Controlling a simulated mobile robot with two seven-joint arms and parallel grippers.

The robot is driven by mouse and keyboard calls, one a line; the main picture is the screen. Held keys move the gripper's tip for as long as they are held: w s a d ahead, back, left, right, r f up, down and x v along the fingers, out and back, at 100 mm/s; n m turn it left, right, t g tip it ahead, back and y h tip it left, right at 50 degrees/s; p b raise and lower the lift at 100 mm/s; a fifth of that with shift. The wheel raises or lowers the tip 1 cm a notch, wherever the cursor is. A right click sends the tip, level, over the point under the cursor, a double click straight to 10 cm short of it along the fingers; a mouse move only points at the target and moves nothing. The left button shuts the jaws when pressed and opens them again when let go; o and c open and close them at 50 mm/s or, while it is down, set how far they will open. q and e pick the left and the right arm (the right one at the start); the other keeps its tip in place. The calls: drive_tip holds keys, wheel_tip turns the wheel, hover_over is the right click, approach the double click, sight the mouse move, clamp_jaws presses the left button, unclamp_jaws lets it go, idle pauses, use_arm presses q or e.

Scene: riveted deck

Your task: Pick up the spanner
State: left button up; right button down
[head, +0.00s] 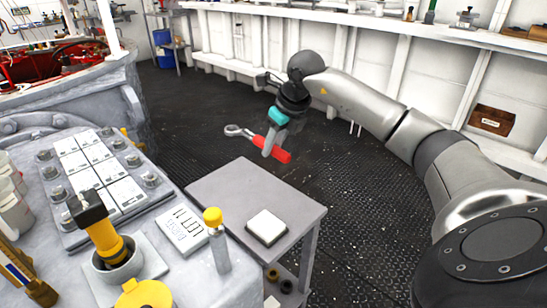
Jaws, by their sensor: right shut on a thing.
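The spanner (238,131) has a grey ring-shaped head and a red handle (283,155). It hangs in the air above the far part of the small grey table, apart from the tabletop. My right gripper (268,146) reaches in from the right and points down. It is shut on the spanner around its middle, and its fingers hide part of the shaft. My left gripper is not in view.
The small grey table (228,190) carries a white block on a dark base (267,225). A yellow-capped bottle (217,240) stands beside it on the left bench. A panel with white tiles (90,165) lies further left. Dark deck floor (200,110) is open behind.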

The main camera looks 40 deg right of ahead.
wheel_tip(320, 180, up, 6)
drive_tip(key=shift+f+p, duration=0.25)
drive_tip(key=shift+p, duration=0.6)
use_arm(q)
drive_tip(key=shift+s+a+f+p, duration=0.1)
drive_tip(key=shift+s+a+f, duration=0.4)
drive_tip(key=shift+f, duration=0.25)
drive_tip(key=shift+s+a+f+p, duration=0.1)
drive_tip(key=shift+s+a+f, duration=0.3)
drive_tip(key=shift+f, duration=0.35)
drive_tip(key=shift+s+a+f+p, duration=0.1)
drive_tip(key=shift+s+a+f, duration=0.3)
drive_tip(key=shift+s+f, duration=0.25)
use_arm(e)
drive_tip(key=shift+r, duration=0.95)
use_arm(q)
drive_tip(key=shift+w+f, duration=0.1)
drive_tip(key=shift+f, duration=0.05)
use_arm(e)
drive_tip(key=c, duration=1.2)
unclamp_jaws()
drive_tip(key=shift+c, duration=0.2)
clamp_jaws()
